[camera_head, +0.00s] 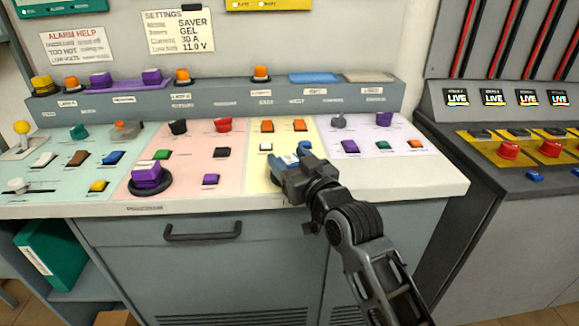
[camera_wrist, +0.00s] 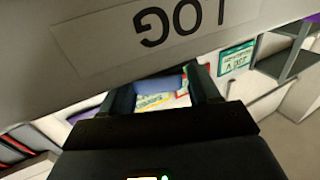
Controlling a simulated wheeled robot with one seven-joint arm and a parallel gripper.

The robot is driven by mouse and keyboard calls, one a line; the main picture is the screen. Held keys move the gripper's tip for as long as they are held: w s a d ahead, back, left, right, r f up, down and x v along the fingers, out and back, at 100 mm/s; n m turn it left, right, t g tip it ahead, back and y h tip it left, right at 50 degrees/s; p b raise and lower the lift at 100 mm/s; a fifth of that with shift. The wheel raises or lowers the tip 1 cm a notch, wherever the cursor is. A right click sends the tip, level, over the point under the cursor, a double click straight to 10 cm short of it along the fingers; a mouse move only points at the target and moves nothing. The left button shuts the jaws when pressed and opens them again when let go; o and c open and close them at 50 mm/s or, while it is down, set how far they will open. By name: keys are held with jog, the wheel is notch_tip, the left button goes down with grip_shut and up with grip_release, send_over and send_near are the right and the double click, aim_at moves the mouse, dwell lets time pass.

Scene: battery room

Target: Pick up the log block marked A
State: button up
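My gripper (camera_head: 290,161) is low over the yellow section of the console, at a blue block (camera_head: 283,160). In the wrist view its two dark fingers (camera_wrist: 164,95) stand apart, with a blue piece (camera_wrist: 160,84) showing between them. I cannot tell whether the fingers touch it. No block in the head view carries a mark I can read as A. A green-edged card (camera_wrist: 236,59) also bears upside-down lettering.
Several coloured buttons and blocks sit around the gripper, including an orange one (camera_head: 299,125) behind it. A raised ledge (camera_head: 225,97) runs along the back. A purple knob (camera_head: 147,176) stands at left. A dark cabinet with red buttons (camera_head: 508,151) is at right.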

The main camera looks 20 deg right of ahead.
jog(key=c, duration=0.8)
